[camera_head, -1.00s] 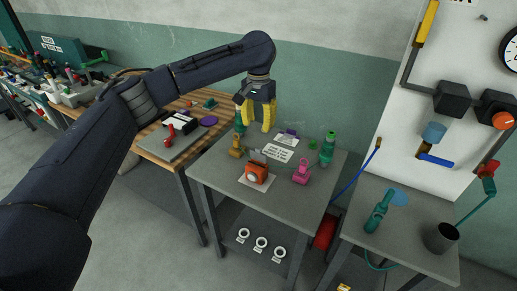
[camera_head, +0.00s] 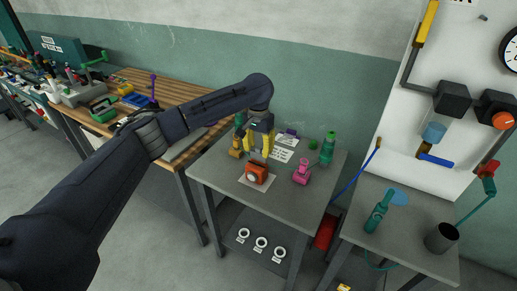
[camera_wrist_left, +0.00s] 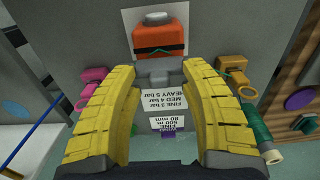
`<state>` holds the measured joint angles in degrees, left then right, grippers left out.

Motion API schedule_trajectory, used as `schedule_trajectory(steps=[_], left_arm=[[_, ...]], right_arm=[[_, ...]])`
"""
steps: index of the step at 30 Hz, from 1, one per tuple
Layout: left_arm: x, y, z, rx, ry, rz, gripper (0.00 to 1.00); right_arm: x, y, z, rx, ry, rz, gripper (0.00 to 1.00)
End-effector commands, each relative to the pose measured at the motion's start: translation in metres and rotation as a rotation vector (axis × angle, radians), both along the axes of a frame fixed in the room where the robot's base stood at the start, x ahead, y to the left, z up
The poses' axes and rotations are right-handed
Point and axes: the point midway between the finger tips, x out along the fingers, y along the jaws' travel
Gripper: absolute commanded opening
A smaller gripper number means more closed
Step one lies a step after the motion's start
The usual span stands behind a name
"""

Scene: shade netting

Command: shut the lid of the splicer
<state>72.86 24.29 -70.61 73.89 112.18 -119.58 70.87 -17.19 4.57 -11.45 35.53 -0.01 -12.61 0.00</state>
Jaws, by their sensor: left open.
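The splicer (camera_head: 256,174) is a small orange device on a white sheet (camera_head: 244,180) on the grey table. In the left wrist view the orange splicer (camera_wrist_left: 161,35) is at the top, with a grey part (camera_wrist_left: 160,76), which looks like its raised lid, on the side toward my gripper. My left gripper (camera_head: 260,150) is open, its yellow fingers pointing down just behind the splicer. In the wrist view the fingertips (camera_wrist_left: 160,70) are on either side of the grey part; I cannot tell whether they touch it. The fingers partly hide the lid in the head view. My right gripper is not in view.
A pink device (camera_head: 302,173) and a green bottle (camera_head: 327,149) stand right of the splicer. An amber device (camera_head: 235,147) stands close to its left. A printed card (camera_head: 281,156) lies behind. The table's front right is clear.

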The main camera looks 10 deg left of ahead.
Motion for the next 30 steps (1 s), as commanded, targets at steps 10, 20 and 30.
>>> schedule_trajectory(steps=[10, 20, 30], left_arm=[[-0.0001, 0.0000, -0.0001, 0.000, 0.000, 0.000, 0.32], [-0.0001, 0.0000, 0.0000, 0.000, 0.000, 0.000, 0.00], [-0.0001, 0.0002, 0.0000, 0.000, 0.000, 0.000, 0.00]], right_arm=[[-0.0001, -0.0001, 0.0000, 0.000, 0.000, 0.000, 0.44], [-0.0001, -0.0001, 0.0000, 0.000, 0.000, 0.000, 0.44], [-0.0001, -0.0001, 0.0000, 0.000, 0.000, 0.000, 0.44]])
